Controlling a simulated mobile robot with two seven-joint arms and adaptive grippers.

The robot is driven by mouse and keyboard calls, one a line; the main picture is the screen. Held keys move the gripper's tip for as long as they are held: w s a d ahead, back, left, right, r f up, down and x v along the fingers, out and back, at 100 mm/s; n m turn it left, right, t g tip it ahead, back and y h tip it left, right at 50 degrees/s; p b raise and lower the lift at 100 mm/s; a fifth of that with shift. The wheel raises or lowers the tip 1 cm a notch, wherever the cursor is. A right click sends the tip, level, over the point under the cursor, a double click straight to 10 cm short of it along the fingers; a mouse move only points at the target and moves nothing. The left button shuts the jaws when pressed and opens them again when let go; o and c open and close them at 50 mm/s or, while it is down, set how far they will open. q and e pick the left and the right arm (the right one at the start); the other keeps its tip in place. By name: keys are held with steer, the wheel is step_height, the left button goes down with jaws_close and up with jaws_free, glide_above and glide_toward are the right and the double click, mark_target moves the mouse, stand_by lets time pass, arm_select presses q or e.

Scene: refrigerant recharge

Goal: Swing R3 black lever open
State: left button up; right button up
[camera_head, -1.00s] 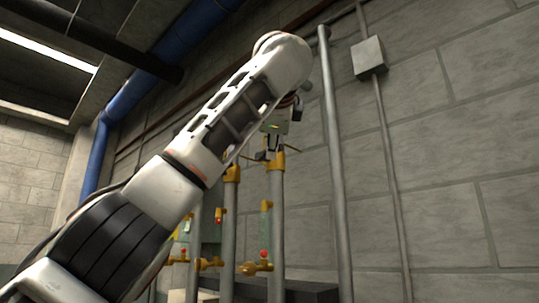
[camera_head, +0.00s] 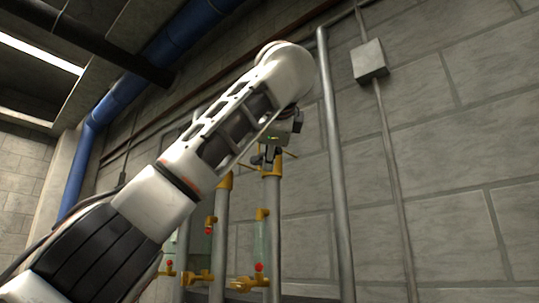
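My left arm crosses the view from the lower left. Its gripper (camera_head: 266,158) is small and dark, at the top of a grey pipe (camera_head: 272,220). It points down at the yellow valve fitting (camera_head: 273,168) there and overlaps it in the picture. A thin yellow-brown bar sticks out to the right beside the gripper. The fingers blend with dark parts at the valve, so I cannot tell whether they are open or shut, or touching anything. I cannot make out a black lever or an R3 label. My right gripper is not in view.
A second grey pipe (camera_head: 220,235) stands left of the valve pipe. Lower yellow valves with red knobs (camera_head: 259,267) and a glass tube (camera_head: 261,240) stand close by. A tall bare pipe (camera_head: 335,160) and a wall box (camera_head: 369,60) are to the right.

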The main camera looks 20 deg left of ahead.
arm_select(q)
steer(key=shift+c, duration=0.4)
jaws_close()
